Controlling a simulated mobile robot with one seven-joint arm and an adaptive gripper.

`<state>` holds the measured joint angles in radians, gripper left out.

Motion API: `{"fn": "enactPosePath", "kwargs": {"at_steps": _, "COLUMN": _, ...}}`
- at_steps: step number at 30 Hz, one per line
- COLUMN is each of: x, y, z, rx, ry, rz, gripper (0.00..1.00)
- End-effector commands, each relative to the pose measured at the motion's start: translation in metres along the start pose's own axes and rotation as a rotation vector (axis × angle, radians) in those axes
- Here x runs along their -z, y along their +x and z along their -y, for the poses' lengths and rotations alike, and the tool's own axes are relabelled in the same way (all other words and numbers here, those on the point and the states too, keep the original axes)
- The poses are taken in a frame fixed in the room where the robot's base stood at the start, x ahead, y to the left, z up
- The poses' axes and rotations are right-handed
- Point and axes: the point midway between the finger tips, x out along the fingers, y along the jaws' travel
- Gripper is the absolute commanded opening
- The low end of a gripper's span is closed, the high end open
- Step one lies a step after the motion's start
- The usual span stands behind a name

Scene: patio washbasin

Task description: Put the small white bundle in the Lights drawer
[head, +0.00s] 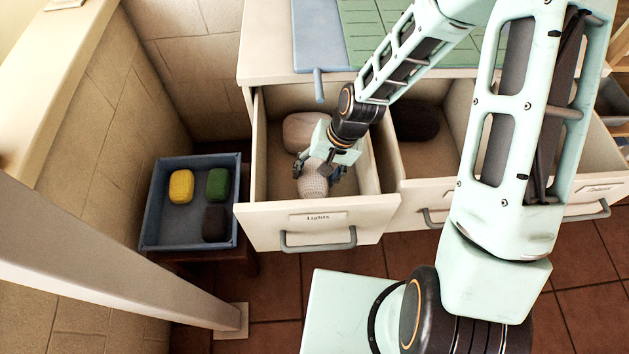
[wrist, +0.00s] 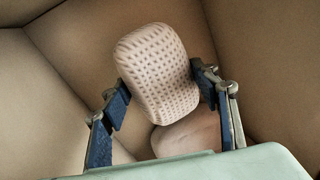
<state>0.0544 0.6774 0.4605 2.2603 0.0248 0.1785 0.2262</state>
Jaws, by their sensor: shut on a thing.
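The small white bundle (head: 312,183), pale with a dotted pattern, is inside the open Lights drawer (head: 262,228). It also shows in the wrist view (wrist: 155,75), between the two blue-padded fingers. My gripper (head: 322,170) reaches down into this drawer and is shut on the bundle. In the wrist view my gripper (wrist: 160,95) has one finger on each side of it. Whether the bundle touches the drawer floor, I cannot tell. The drawer's front carries the label "Lights" and a grey handle.
A larger pale pink bundle (head: 302,130) lies farther back in the Lights drawer. The drawer to the right is open and holds a dark bundle (head: 416,122). A blue tray (head: 147,238) at left holds yellow, green and dark bundles. The white counter (head: 262,60) overhangs behind.

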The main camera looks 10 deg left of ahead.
Motion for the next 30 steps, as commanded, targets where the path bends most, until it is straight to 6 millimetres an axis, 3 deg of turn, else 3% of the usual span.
{"fn": "enactPosePath", "kwargs": {"at_steps": 12, "x": 0.0, "y": 0.042, "z": -0.013, "rx": 0.0, "ry": 0.0, "rz": 0.001, "gripper": 0.3}}
{"fn": "enactPosePath", "kwargs": {"at_steps": 23, "x": 0.0, "y": 0.047, "z": -0.015, "rx": 0.0, "ry": 0.0, "rz": -0.001, "gripper": 0.3}}
{"fn": "enactPosePath", "kwargs": {"at_steps": 24, "x": 0.0, "y": 0.047, "z": -0.015, "rx": 0.0, "ry": 0.0, "rz": -0.001, "gripper": 0.57}}
{"fn": "enactPosePath", "kwargs": {"at_steps": 28, "x": 0.0, "y": 0.046, "z": -0.015, "rx": 0.0, "ry": 0.0, "rz": -0.001, "gripper": 0.71}}
{"fn": "enactPosePath", "kwargs": {"at_steps": 30, "x": 0.0, "y": 0.046, "z": -0.015, "rx": 0.0, "ry": 0.0, "rz": -0.001, "gripper": 0.74}}
